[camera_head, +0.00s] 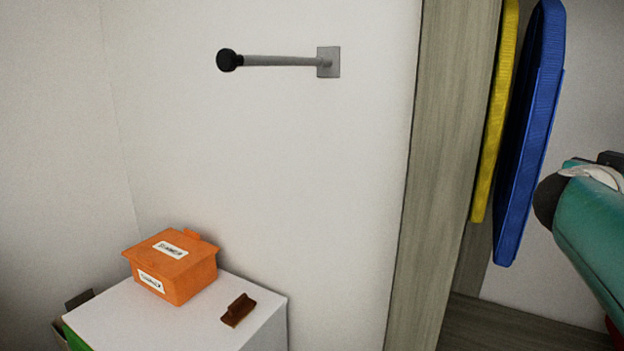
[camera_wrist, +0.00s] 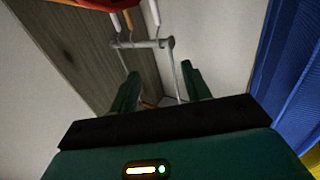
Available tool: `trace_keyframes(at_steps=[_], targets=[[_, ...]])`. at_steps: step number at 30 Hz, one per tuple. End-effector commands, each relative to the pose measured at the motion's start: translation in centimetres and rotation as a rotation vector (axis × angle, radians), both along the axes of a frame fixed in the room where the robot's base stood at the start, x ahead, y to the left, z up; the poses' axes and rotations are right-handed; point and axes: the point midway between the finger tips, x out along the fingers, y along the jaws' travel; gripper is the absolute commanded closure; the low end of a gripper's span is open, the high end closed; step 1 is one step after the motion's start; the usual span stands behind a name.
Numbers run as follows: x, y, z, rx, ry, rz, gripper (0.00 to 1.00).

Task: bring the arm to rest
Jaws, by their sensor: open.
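My gripper (camera_wrist: 158,92) shows in the wrist view as two green fingers standing apart, with nothing between them. Beyond the fingers are a wood-grain panel, a pale wall and a grey rail. In the head view a green part of my arm (camera_head: 598,225) enters at the right edge. The fingers are not visible in the head view.
An orange lidded box (camera_head: 172,265) and a small brown object (camera_head: 238,310) sit on a white cabinet (camera_head: 175,325). A grey wall rod (camera_head: 280,61) juts out above. Yellow (camera_head: 494,115) and blue (camera_head: 529,135) panels hang beside a wooden post (camera_head: 440,160).

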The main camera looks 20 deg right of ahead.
Motion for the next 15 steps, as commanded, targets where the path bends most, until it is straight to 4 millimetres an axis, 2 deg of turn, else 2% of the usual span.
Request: trace_keyframes(at_steps=[4,11,15], targets=[[0.1,0.0,-0.4,0.011,0.005,0.002,0.52],[1.7,3.2,-4.2,0.137,0.081,0.063,0.52],[2.7,6.0,-6.7,0.221,0.144,0.117,0.52]])
